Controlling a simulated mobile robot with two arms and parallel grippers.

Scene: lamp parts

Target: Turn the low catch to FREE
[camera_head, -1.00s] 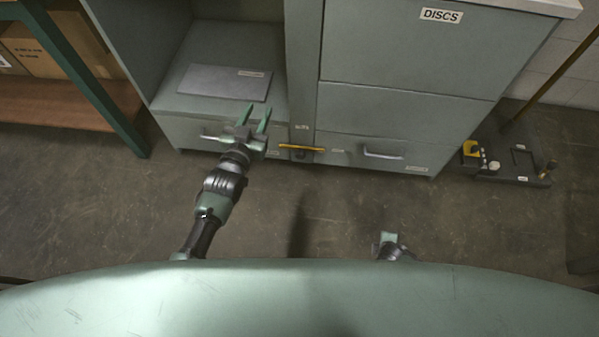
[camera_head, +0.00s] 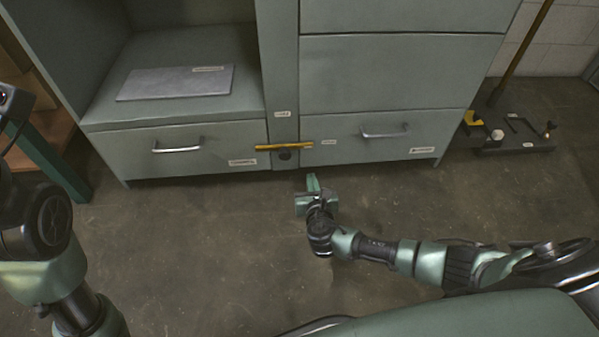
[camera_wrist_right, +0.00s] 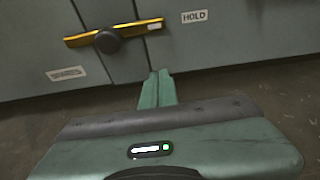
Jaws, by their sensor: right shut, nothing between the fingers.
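The low catch (camera_head: 284,147) is a yellow bar on a dark round knob, on the post between the two low drawers. It lies about level across the post. In the right wrist view the catch (camera_wrist_right: 113,33) shows close, its right end pointing towards a HOLD label (camera_wrist_right: 194,16). Another label (camera_wrist_right: 66,74) lies below its left end, too blurred to read. My right gripper (camera_head: 313,183) is shut and empty, just below and in front of the catch, apart from it. Its closed fingers (camera_wrist_right: 157,88) point at the cabinet below the catch. My left gripper is out of view; part of that arm shows at the left.
The left low drawer (camera_head: 197,158) and right low drawer (camera_head: 350,145) are closed, each with a bar handle. A flat grey plate (camera_head: 175,84) lies in the open bay. A dark tray (camera_head: 513,139) with small parts stands at the right. The floor in front is clear.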

